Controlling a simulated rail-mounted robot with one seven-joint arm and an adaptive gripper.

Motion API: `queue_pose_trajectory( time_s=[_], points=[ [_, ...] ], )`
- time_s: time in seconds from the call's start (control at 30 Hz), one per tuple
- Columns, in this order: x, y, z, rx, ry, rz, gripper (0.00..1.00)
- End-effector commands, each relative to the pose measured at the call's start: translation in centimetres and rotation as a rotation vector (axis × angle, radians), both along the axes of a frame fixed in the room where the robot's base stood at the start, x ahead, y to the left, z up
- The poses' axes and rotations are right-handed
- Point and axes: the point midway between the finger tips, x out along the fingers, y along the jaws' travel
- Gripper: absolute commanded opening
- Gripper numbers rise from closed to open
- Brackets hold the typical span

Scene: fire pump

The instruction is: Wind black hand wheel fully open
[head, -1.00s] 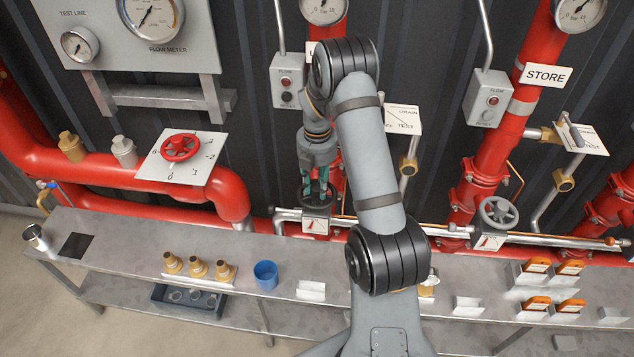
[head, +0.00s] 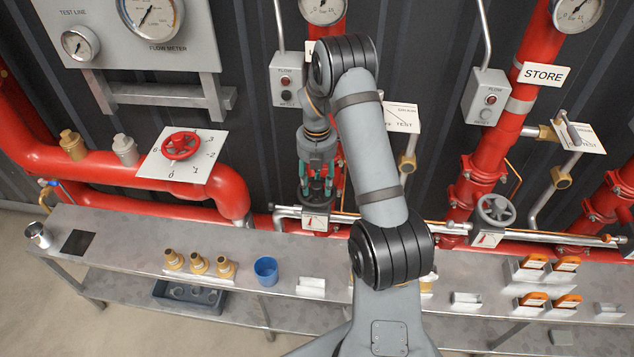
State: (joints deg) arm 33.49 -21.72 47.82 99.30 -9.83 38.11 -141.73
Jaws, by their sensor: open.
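The black hand wheel (head: 306,196) sits low on the red pipe behind the bench, just above a small white dial plate (head: 314,222). My gripper (head: 316,190) points down at the wheel from above, its green-tipped fingers apart and at the wheel's rim. The fingers and my arm hide part of the wheel. I cannot tell whether the fingertips touch it. A grey hand wheel (head: 496,209) stands further right above a similar plate (head: 487,238). A red hand wheel (head: 181,146) is at the left on a numbered plate.
The steel bench (head: 340,262) runs below with brass fittings (head: 198,264), a blue cup (head: 266,270) and orange-topped items (head: 535,262). A silver pipe (head: 380,222) runs beside the black wheel. A grey switch box (head: 286,82) hangs above it.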

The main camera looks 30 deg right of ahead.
Motion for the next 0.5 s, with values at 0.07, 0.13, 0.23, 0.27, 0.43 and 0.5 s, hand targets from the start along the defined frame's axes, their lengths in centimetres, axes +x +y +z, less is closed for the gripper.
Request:
queue_pose_trajectory(
  time_s=[0.07, 0.13, 0.23, 0.27, 0.43, 0.5],
  points=[
    [0.01, 0.03, -0.08, 0.000, 0.000, -0.021, 0.42],
    [0.02, 0.03, -0.23, 0.001, -0.001, -0.093, 0.42],
    [0.01, 0.05, -0.43, 0.000, -0.002, -0.272, 0.42],
    [0.01, 0.08, -0.43, 0.000, -0.002, -0.331, 0.42],
    [-0.02, 0.04, -0.29, 0.000, -0.002, -0.606, 0.42],
    [-0.07, 0.03, -0.19, 0.000, 0.000, -0.669, 0.42]
  ],
)
